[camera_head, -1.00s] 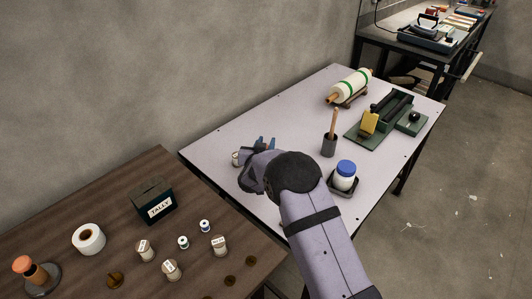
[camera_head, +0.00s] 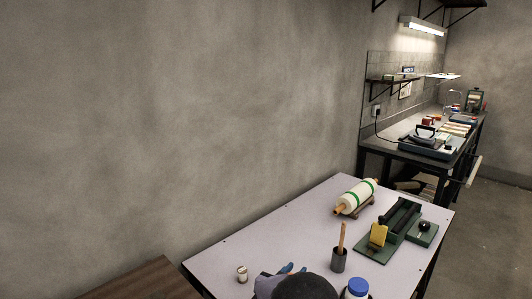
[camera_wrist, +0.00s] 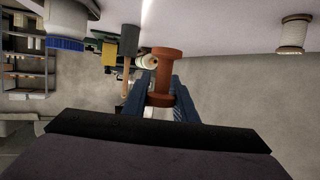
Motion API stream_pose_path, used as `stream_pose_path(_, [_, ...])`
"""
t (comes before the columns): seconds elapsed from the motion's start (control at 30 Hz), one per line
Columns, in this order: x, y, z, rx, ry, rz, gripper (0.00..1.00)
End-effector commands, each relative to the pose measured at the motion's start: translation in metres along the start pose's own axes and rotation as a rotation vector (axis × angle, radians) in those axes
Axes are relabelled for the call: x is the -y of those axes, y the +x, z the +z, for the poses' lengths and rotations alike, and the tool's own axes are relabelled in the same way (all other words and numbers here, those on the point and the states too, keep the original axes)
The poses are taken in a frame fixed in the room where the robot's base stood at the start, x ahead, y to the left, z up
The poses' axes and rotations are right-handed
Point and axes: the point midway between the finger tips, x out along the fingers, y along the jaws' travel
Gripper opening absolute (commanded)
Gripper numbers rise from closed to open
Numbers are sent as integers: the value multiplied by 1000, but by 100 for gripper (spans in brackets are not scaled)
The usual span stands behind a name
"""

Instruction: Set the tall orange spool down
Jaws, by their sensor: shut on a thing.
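The tall orange spool (camera_wrist: 166,73) is between my gripper's blue fingers in the wrist view. My gripper (camera_wrist: 162,92) is shut on it. In that view the table lies toward the top, and the spool's far flange overlaps the table surface. I cannot tell whether it touches. In the head view my gripper's blue fingertips (camera_head: 290,268) are over the near part of the pale table (camera_head: 220,258). The spool is hidden there.
A pale spool (camera_head: 242,273) stands left of my gripper, also in the wrist view (camera_wrist: 292,34). To the right are a dark pot (camera_head: 339,261) with a wooden stick, a blue-lidded jar (camera_head: 357,288), a green tool base (camera_head: 378,250) and a roller (camera_head: 357,196). The table's middle is clear.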

Motion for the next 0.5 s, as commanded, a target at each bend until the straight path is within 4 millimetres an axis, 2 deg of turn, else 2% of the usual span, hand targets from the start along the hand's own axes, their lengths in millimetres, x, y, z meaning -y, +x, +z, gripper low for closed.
stream_pose_path(0.1, [-55,-29,4,0,38,134,4])
stream_pose_path(0.2, [-98,-54,9,-1,68,229,4])
stream_pose_path(0.33, [-141,-80,10,-1,97,314,4])
stream_pose_path(0.5, [-176,-104,7,-1,120,380,4])
